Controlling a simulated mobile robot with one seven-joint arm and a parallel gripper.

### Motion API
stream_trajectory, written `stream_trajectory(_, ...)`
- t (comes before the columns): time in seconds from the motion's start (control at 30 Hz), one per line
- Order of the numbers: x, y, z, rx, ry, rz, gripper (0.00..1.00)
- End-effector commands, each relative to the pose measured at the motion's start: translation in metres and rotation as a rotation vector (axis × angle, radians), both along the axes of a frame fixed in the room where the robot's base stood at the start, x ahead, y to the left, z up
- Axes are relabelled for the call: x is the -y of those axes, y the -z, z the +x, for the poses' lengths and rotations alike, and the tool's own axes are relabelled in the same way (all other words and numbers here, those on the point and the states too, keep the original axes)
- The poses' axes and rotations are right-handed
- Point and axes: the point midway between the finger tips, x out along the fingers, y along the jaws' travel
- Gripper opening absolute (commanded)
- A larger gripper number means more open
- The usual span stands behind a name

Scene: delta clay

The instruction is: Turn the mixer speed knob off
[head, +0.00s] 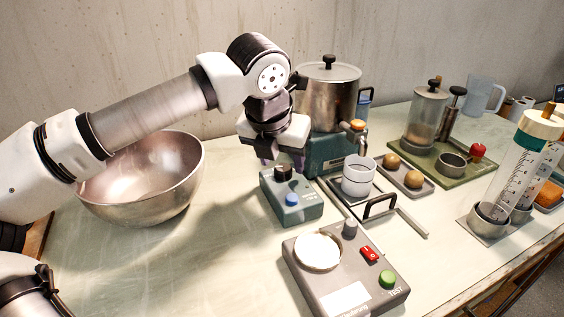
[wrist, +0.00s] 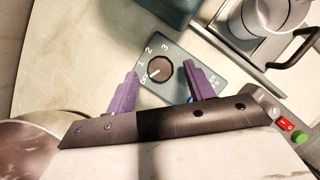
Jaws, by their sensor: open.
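The mixer speed knob (head: 283,172) is a dark round dial on top of a small teal control box (head: 307,211) with a blue button. In the wrist view the knob (wrist: 161,66) has OFF, 1, 2 and 3 printed around it. Its white pointer line appears to lie toward OFF. My gripper (head: 281,161) is open with purple fingers, at the far side of the box and close to the knob. In the wrist view my gripper (wrist: 160,70) has one finger on each side of the knob, with gaps. Their height against the knob is unclear.
A large metal bowl (head: 150,185) stands left of the box. A metal pot (head: 328,92) on a teal base (head: 335,152) is behind it. A white cup (head: 358,178) on a rack stands to the right. A grey panel (head: 345,297) with red and green switches sits in front.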

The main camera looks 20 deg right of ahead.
Motion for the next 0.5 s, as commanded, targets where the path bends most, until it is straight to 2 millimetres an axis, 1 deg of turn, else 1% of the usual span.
stream_trajectory(0.3, -0.019, -0.067, -0.020, 0.004, -0.003, -0.001, 0.53)
stream_trajectory(0.4, -0.024, -0.085, -0.026, 0.003, -0.003, 0.000, 0.53)
stream_trajectory(0.5, -0.028, -0.099, -0.030, 0.002, -0.002, 0.000, 0.53)
